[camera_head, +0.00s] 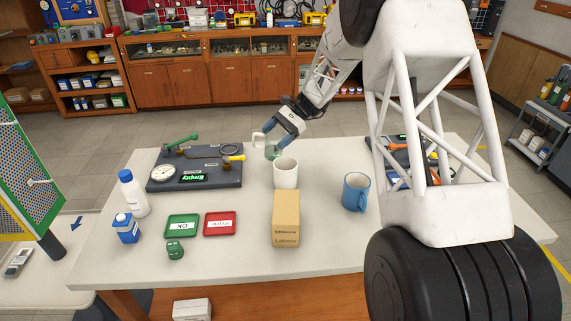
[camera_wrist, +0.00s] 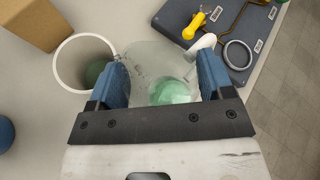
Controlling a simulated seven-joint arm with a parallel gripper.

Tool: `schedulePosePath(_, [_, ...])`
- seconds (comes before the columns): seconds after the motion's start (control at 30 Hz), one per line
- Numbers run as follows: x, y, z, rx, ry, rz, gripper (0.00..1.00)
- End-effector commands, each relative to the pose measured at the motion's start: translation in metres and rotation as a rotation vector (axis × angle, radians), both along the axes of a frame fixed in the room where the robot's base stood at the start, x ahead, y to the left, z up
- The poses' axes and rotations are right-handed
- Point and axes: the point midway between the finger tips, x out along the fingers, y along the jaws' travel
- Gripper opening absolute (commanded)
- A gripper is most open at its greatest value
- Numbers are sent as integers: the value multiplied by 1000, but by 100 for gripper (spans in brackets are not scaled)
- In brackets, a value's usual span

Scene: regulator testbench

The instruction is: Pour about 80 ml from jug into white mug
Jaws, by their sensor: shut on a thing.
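My gripper (camera_head: 279,138) is shut on a clear jug (camera_head: 272,153) with a white handle and green liquid in it. In the wrist view the jug (camera_wrist: 150,62) sits between the blue fingers of my gripper (camera_wrist: 163,78), its green liquid low in the picture. The white mug (camera_head: 286,178) stands upright on the table, just in front of the jug. In the wrist view the white mug (camera_wrist: 60,66) is left of the jug, whose edge is close to its rim. Something green shows inside the mug; I cannot tell how much.
A cardboard box (camera_head: 286,220) stands right in front of the white mug, and a blue mug (camera_head: 355,192) to its right. A grey test panel (camera_head: 215,174) with a gauge lies left. Green (camera_head: 182,226) and red (camera_head: 219,223) trays and a white bottle (camera_head: 133,195) are further left.

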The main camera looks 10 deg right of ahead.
Motion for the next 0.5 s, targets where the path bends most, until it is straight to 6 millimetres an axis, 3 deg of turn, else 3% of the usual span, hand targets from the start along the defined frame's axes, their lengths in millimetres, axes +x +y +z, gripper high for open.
schedulePosePath(0.5, [22,10,-16,-68,221,1,27])
